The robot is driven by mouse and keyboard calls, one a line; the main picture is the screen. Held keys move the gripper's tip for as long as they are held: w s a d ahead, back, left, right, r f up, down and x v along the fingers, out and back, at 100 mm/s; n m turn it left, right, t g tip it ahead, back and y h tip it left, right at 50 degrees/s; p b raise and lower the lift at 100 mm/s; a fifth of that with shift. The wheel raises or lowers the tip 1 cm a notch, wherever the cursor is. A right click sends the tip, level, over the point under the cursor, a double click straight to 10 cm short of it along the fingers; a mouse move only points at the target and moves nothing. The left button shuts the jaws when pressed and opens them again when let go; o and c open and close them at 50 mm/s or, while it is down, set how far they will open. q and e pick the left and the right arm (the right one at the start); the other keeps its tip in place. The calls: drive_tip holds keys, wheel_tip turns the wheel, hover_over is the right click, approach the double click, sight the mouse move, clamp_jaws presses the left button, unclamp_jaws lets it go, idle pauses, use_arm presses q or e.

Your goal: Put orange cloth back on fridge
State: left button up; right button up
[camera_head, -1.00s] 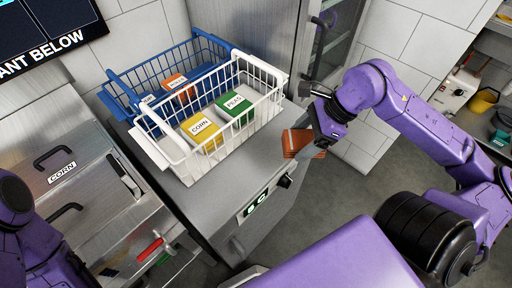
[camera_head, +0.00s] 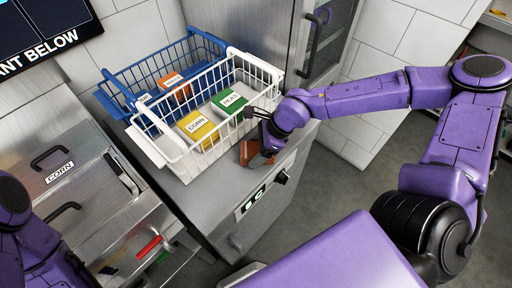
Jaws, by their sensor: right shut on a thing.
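The orange cloth (camera_head: 249,153) is at the top right front edge of the low steel fridge (camera_head: 207,205), just right of the white basket. My right gripper (camera_head: 262,148) is over the cloth and shut on it. The fingertips are partly hidden by the wrist and cloth. I cannot tell whether the cloth rests on the fridge top or hangs just above it. My left arm (camera_head: 28,240) shows at the lower left; its gripper is out of view.
A white wire basket (camera_head: 165,152) holding yellow CORN and green PEAS boxes stands on the fridge, close to my right gripper. A blue wire basket (camera_head: 117,88) stands behind it. A tall steel cabinet (camera_head: 270,35) rises behind. The front strip of the fridge top is clear.

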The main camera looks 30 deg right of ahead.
drive_tip(key=o, duration=1)
drive_tip(key=shift+f, duration=0.15)
drive_tip(key=shift+r, duration=0.2)
drive_tip(key=p+v, duration=0.2)
drive_tip(key=v, duration=1)
